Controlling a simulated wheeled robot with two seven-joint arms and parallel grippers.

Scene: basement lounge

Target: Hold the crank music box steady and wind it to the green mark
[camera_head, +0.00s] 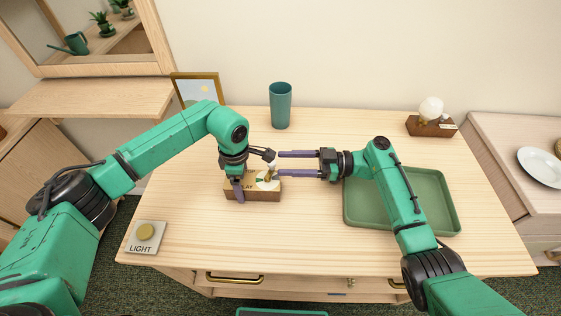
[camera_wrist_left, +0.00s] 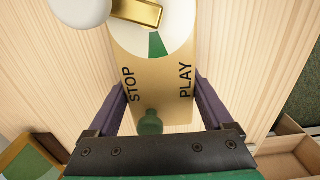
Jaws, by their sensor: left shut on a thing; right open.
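The crank music box (camera_head: 262,195) is a small wooden box on the dresser top. In the left wrist view its tan top (camera_wrist_left: 152,85) reads STOP and PLAY, with a white dial and a green mark (camera_wrist_left: 158,45). The brass crank (camera_wrist_left: 140,12) points left over the dial, away from the green mark, and ends in a white knob (camera_wrist_left: 80,8). My left gripper (camera_head: 239,189) is shut on the box, one finger along each side. My right gripper (camera_head: 279,164) is open, its fingers pointing left at the crank knob (camera_head: 272,166); contact is unclear.
A green tray (camera_head: 448,220) lies under my right arm. A teal cup (camera_head: 281,105) and a picture frame (camera_head: 181,88) stand behind. A bulb lamp (camera_head: 431,118) is at the back right. A LIGHT button plate (camera_head: 146,237) is front left. The front middle of the dresser top is clear.

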